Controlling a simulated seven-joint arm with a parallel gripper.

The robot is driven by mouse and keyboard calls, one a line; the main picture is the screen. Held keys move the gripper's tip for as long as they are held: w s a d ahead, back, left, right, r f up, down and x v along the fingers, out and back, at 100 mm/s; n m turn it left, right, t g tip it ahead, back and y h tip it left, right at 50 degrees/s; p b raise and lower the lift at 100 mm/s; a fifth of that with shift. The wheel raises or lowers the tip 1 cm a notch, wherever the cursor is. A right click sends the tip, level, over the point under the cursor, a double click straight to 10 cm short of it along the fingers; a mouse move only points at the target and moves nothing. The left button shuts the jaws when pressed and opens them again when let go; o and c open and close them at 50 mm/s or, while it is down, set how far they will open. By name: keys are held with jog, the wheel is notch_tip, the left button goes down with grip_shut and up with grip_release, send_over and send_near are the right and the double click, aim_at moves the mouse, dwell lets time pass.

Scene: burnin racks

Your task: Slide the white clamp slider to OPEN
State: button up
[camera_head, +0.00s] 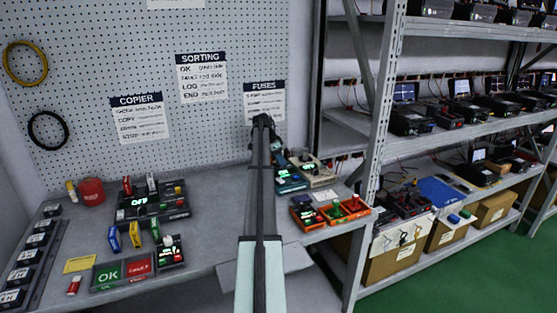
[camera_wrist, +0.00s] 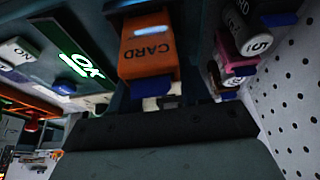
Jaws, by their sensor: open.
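I cannot make out the white clamp slider for certain. In the wrist view, a dark teal device has a lit green OK display (camera_wrist: 82,60) and an orange CARD block (camera_wrist: 148,48) in front of my gripper. A pale block with a blue part (camera_wrist: 18,52) lies to the left and could be a slider; its marking is unreadable. My gripper (camera_wrist: 165,118) shows as a dark shape at the bottom of the wrist view, close to the card block; no held object shows. In the head view, my arm hides part of the teal device (camera_head: 290,181) at the bench's back right.
A beige device (camera_head: 318,172) stands beside the teal one. Orange trays (camera_head: 345,212) lie nearer the bench's right edge. Numbered cylinders (camera_wrist: 240,40) and a pegboard (camera_wrist: 290,100) bound the right of the wrist view. A metal rack post (camera_head: 378,150) stands to the right.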

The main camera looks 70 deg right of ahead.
jog(key=shift+c, duration=0.3)
grip_shut()
dwell(0.4)
